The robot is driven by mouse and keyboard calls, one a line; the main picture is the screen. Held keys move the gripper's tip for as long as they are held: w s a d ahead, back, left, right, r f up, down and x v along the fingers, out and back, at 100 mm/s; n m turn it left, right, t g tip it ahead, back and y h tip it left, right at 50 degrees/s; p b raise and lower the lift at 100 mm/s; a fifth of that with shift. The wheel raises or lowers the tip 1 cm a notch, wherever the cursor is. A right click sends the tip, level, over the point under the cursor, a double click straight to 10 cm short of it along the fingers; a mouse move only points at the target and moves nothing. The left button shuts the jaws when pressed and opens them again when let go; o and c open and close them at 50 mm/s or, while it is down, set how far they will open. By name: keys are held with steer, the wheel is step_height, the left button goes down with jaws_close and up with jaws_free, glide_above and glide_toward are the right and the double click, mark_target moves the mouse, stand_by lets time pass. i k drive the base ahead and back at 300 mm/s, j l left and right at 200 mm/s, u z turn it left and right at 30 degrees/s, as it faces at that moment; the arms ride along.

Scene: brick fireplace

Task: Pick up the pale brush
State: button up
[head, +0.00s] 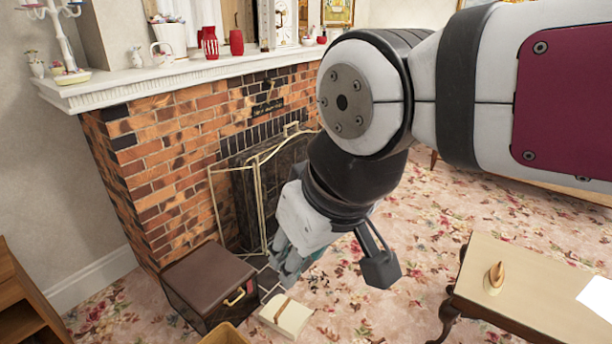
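I cannot make out a pale brush for certain. A small tan upright piece with a paler base (494,278) stands on the low wooden table (535,302) at the right; it is too small to tell whether it is the brush. My gripper (284,272) points down over the floor in front of the fireplace, left of the table and well apart from it. Its fingers are seen edge-on and partly hidden by the wrist, so their opening is unclear. No held object can be made out.
Below my gripper are a brown box with a brass handle (210,281) and a cream box with a brown strap (286,314). A fire screen (238,203) stands at the brick fireplace (160,150). White paper (598,296) lies on the table. Flowered carpet is clear between.

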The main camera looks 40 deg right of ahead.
mark_target(495, 279)
steer(key=z, duration=2.25)
steer(key=i+l+u, duration=0.2)
steer(key=l, duration=0.2)
steer(key=i+l+u, duration=0.2)
steer(key=l, duration=0.25)
steer(key=i+l+u, duration=0.2)
steer(key=l, duration=0.3)
steer(key=l+u, duration=0.25)
steer(key=l, duration=0.2)
steer(key=i+l+u, duration=0.2)
steer(key=l, duration=0.35)
steer(key=k, duration=0.1)
